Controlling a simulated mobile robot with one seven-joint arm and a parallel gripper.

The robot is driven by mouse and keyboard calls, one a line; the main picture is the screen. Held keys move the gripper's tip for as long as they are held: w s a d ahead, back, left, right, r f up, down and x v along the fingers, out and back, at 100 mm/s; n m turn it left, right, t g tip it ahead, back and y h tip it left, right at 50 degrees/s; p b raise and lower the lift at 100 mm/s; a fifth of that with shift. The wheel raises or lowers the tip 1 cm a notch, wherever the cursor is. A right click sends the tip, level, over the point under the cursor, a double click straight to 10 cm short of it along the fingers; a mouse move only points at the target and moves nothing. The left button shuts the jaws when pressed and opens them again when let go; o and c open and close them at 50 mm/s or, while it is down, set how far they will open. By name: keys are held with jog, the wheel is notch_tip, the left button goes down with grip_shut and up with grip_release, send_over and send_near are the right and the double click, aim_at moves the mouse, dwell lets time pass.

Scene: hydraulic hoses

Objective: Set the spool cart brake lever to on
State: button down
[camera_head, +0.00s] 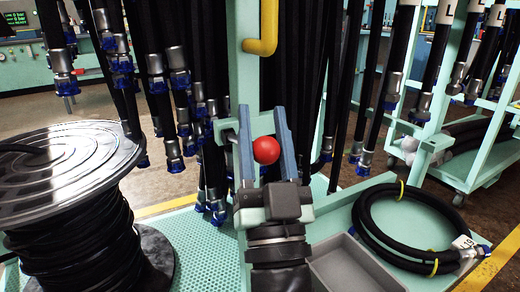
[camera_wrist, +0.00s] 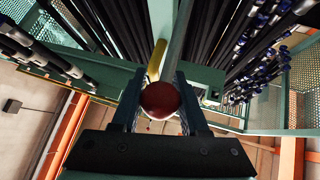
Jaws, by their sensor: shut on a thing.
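The red ball knob (camera_head: 266,150), which I take to be the brake lever's end, is between the two blue-grey fingers of my gripper (camera_head: 262,110), in front of the green cart post (camera_head: 243,75). In the wrist view the red ball (camera_wrist: 160,100) also lies between the fingers of my gripper (camera_wrist: 161,78), close to the palm. My gripper is shut on the ball. Most of the lever's arm is hidden, so I cannot tell its on or off position.
A large spool of black hose (camera_head: 75,215) stands at left. Black hoses with blue-capped fittings hang behind my gripper. A yellow bent handle (camera_head: 265,38) is above it. A coiled hose (camera_head: 410,225) and a grey bin (camera_head: 350,265) are on the right of the green deck.

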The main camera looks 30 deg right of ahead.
aim_at(270, 154)
jog(key=shift+s+f+h+b, duration=0.2)
jog(key=shift+f+h+b, duration=0.1)
jog(key=shift+f+b, duration=0.45)
jog(key=shift+s+f+b, duration=0.4)
jog(key=shift+f+b, duration=0.45)
jog(key=shift+b, duration=0.8)
jog(key=shift+d, duration=0.1)
jog(key=shift+c, duration=2.3)
grip_release()
jog(key=shift+s, duration=0.15)
jog(key=shift+f, duration=0.1)
